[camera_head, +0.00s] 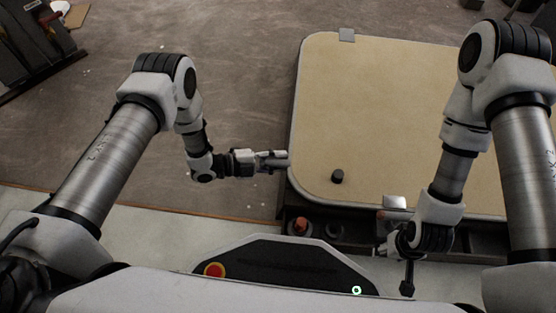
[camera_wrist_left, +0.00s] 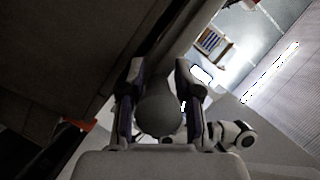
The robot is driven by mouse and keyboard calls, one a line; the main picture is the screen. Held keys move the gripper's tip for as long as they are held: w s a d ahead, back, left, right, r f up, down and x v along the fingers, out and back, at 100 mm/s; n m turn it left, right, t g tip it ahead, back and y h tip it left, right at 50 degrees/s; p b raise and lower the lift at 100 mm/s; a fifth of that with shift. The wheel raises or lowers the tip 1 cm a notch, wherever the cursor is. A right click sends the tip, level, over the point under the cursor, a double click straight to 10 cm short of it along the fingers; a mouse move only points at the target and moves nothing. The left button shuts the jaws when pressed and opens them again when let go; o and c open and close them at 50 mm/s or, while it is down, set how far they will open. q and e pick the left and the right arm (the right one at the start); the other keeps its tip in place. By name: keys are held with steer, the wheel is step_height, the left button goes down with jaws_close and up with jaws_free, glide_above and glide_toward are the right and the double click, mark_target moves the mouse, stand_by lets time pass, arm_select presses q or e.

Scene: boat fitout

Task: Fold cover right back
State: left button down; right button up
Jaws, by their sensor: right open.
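The tan cover (camera_head: 400,110) is a flat panel with rounded corners and a pale rim, lying to the right in the head view. A black knob (camera_head: 337,177) stands near its front left corner. My left gripper (camera_head: 281,160) points right, with its tips at the cover's left edge. In the left wrist view its two fingers (camera_wrist_left: 160,90) are apart, with a rounded grey shape between them that I cannot identify. My right gripper (camera_head: 407,288) is open and points down in front of the cover's front edge. My right arm hides part of the cover.
A dark tray below the front edge holds an orange-topped item (camera_head: 299,226). Open floor (camera_head: 240,75) lies left of the cover. A dark frame (camera_head: 35,45) stands at the far left.

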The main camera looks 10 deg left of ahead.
arm_select(q)
steer(key=w+r+n+p, duration=0.1)
steer(key=w+r+p, duration=0.3)
steer(key=r, duration=0.8)
steer(key=w+r+n+g+p, duration=0.1)
steer(key=w+r+p, duration=0.3)
steer(key=r+p, duration=0.5)
steer(key=w+r+n+p, duration=0.1)
steer(key=w+r+p, duration=0.3)
steer(key=r, duration=1.1)
steer(key=p, duration=0.3)
steer(key=shift+w+g+y, duration=0.25)
steer(key=shift+g+y, duration=0.15)
steer(key=c, duration=1)
jaws_free()
steer(key=shift+d+f, duration=0.1)
steer(key=shift+d, duration=0.05)
steer(key=v, duration=1.1)
steer(key=shift+a, duration=0.3)
